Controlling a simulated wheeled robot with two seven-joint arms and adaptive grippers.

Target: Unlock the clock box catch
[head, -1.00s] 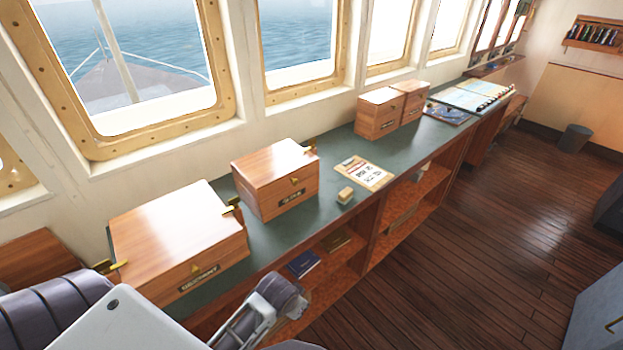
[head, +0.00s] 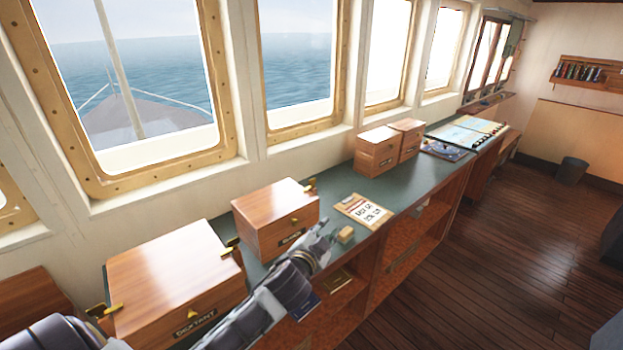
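A wooden box (head: 272,207) with a small brass catch (head: 294,220) on its front stands on the green counter. Its front label is partly hidden by my arm and too small to read, so I cannot tell for sure that it is the clock box. The nearer, larger wooden box (head: 165,265) has a label that looks like "SEXTANT" and a brass catch (head: 194,314). My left gripper (head: 325,236) is in front of the middle box's lower right corner, by the counter's front edge. Its fingers are too small and edge-on to tell their opening. My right gripper is out of view.
The green counter (head: 338,183) runs under the windows. A clipboard (head: 364,211) and a small wooden block (head: 345,234) lie beside the gripper. Two smaller boxes (head: 376,152) and charts (head: 467,133) are farther along.

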